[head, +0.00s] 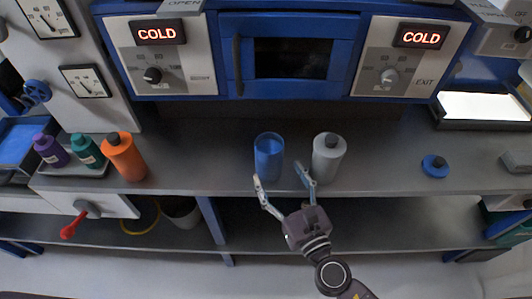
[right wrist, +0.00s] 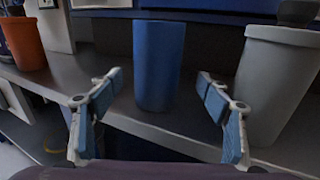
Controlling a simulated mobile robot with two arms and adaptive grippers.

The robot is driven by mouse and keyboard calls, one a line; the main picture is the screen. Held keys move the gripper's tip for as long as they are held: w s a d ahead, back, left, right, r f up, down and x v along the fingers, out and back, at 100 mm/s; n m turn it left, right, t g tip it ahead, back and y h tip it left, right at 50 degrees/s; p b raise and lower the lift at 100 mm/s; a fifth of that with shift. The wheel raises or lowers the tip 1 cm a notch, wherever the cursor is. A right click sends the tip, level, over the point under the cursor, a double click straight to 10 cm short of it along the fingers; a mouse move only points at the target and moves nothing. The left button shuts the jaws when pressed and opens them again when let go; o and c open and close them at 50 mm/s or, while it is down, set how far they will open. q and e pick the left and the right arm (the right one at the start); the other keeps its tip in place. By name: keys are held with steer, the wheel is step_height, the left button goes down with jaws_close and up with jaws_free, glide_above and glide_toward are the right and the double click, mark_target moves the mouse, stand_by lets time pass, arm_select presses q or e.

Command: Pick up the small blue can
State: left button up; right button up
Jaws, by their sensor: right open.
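The small blue can (head: 269,157) stands upright on the grey counter, left of a grey can with a dark cap (head: 328,158). My right gripper (head: 280,172) is open in front of the counter, its fingers spread apart and pointing toward the blue can. In the right wrist view the blue can (right wrist: 158,65) stands just beyond and between the two fingertips (right wrist: 160,80), with nothing held. The grey can (right wrist: 272,85) is beyond the right finger. My left gripper is not in view.
An orange bottle (head: 124,157) stands at the left beside a tray (head: 75,170) with purple and teal bottles. A blue round lid (head: 434,166) lies at the right. The counter (head: 385,165) between it and the grey can is free. A blue-framed machine (head: 230,85) stands behind.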

mark_target(274, 169)
steer(key=p+x, duration=0.1)
steer(key=x, duration=0.2)
steer(key=shift+a+r, duration=0.15)
steer(key=shift+a, duration=0.05)
steer(key=shift+f+x, duration=0.2)
steer(key=shift+x, duration=0.95)
steer(key=shift+w+a, duration=0.1)
steer(key=shift+w, duration=0.15)
steer(key=c, duration=1.4)
steer(key=shift+c, duration=1.1)
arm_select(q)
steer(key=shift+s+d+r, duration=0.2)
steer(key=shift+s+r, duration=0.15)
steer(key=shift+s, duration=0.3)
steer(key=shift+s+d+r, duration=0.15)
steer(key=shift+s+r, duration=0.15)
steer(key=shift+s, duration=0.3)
arm_select(e)
steer(key=shift+c, duration=0.3)
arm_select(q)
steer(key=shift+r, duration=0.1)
arm_select(e)
steer(key=shift+r, duration=0.15)
